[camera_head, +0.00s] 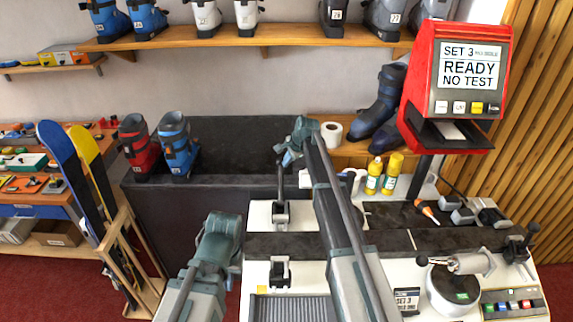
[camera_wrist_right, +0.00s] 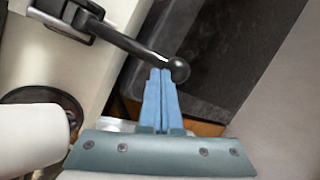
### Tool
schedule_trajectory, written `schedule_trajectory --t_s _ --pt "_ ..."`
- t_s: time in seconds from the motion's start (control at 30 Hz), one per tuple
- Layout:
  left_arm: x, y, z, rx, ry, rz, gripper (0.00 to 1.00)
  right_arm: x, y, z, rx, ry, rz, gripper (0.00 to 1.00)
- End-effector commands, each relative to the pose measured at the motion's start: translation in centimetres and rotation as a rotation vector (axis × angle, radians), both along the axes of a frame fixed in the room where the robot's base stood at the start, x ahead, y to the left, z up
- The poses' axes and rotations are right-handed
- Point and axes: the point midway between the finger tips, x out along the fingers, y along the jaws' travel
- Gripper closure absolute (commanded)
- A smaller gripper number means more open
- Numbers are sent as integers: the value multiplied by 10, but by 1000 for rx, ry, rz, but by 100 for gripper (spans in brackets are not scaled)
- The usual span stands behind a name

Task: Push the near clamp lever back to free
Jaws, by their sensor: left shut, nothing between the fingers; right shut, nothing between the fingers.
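Two clamps stand on the white bench. The nearer clamp (camera_head: 280,272) is at the front, and its lever is hard to make out. The farther clamp (camera_head: 280,212) has its lever (camera_head: 281,178) standing up. My right gripper (camera_head: 297,140) is over the back of the bench, near the top of that lever. In the right wrist view its blue fingers (camera_wrist_right: 161,74) are shut and empty, right beside the black ball knob (camera_wrist_right: 177,70) of a lever; I cannot tell whether they touch. My left gripper (camera_head: 220,226) is shut, left of the bench; its fingertips are mostly hidden.
A red display unit (camera_head: 412,80) reading "READY NO TEST" stands at the right. Yellow bottles (camera_head: 374,175) stand behind my right arm. A round white device (camera_head: 452,285) and a button panel (camera_head: 514,304) are at the front right. Ski boots (camera_head: 174,145) stand on a dark surface at the left.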

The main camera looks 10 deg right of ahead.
Motion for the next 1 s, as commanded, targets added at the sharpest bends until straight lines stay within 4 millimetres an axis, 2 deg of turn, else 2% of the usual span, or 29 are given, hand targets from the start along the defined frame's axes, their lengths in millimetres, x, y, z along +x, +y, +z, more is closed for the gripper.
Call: schedule_trajectory --t_s 0.37,0.57,0.73,1.0 --pt "0 0 2 0 0 0 100 -2 -1 2 -1 -1 -1 100" --pt "0 0 12 0 0 0 100 -15 -6 12 0 -1 0 100" --pt "0 0 28 0 0 1 100 -36 -14 28 0 0 3 100" --pt "0 0 72 -2 -1 11 100 -49 -24 72 1 -1 1 100"
